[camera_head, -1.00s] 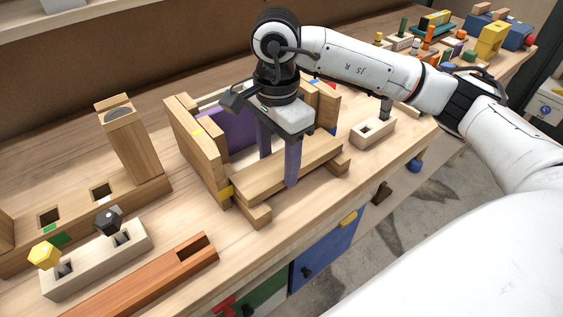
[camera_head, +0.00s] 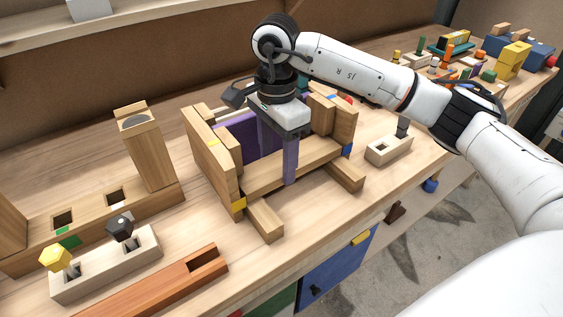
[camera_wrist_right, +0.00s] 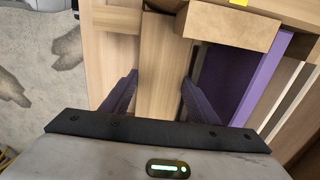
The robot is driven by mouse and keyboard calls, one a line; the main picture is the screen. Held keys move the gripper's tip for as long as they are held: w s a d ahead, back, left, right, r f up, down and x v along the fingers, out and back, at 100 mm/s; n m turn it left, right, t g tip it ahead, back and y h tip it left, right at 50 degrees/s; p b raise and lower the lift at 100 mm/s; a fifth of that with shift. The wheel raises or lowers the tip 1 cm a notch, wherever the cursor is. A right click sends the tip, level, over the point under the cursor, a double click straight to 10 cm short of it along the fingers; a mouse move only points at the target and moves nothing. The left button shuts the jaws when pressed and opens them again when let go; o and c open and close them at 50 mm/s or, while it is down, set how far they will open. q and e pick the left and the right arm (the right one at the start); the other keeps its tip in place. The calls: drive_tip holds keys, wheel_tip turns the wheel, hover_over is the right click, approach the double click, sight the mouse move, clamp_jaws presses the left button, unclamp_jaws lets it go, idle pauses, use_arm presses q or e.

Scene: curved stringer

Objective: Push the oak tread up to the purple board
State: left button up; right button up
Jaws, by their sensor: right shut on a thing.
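The oak tread (camera_head: 318,154) is a long light plank lying between two wooden side pieces, over rails that stick out at the front. It also shows in the wrist view (camera_wrist_right: 160,65). The purple board (camera_head: 236,133) stands upright behind it, partly hidden by my gripper; it also shows in the wrist view (camera_wrist_right: 228,78). My right gripper (camera_head: 277,165) points down with its purple fingers on the tread's front and back faces, shut on it. In the wrist view the rear finger lies between tread and board. My left gripper is not in view.
The left side piece (camera_head: 208,158) and right side piece (camera_head: 343,122) flank the tread. A pale block with a slot (camera_head: 390,148) stands to the right. An orange-brown bar (camera_head: 160,285) and a pale block with knobs (camera_head: 105,268) lie at front left.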

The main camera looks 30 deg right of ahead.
sight(275, 161)
drive_tip(key=shift+w+a, duration=0.1)
drive_tip(key=shift+w, duration=0.4)
drive_tip(key=o, duration=1.4)
drive_tip(key=shift+c, duration=0.2)
drive_tip(key=shift+r, duration=0.1)
wheel_tip(275, 161, up, 12)
